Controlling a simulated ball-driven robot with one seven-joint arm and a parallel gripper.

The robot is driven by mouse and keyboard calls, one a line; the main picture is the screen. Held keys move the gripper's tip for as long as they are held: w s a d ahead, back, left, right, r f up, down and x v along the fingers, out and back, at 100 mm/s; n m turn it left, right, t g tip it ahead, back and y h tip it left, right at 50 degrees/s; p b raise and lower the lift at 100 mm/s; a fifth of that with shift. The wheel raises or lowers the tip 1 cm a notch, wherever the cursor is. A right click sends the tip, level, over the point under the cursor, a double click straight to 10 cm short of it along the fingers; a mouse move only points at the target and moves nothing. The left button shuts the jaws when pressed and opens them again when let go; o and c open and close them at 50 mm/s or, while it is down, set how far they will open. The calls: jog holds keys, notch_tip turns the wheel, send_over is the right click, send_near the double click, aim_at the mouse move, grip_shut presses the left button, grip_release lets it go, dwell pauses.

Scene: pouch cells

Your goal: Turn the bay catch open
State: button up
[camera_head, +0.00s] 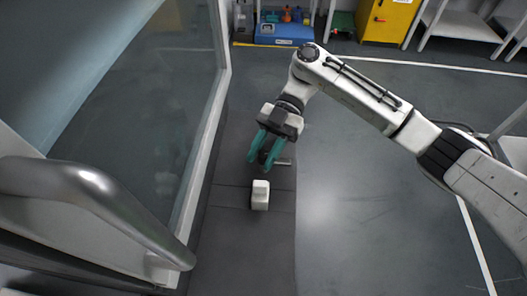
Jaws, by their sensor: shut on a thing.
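My gripper (262,160) has two teal fingers and points down over the dark grey ledge in the middle of the head view. It is shut on a small dark knob, which I take to be the bay catch (269,157); the fingers hide much of it. A short metallic bar (283,162) sticks out to the right beside the fingers. I cannot tell how far the catch is turned.
A white block (260,195) stands on the dark ledge (245,245) just in front of the gripper. A glass door (150,120) with a thick metal handle (110,195) fills the left. A yellow cabinet (385,20) and blue box (285,33) stand at the back. The floor at right is clear.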

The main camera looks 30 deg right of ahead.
jog(key=shift+f, duration=0.1)
jog(key=o, duration=1)
jog(key=shift+c, duration=0.2)
jog(key=b+v, duration=0.1)
jog(key=v, duration=1)
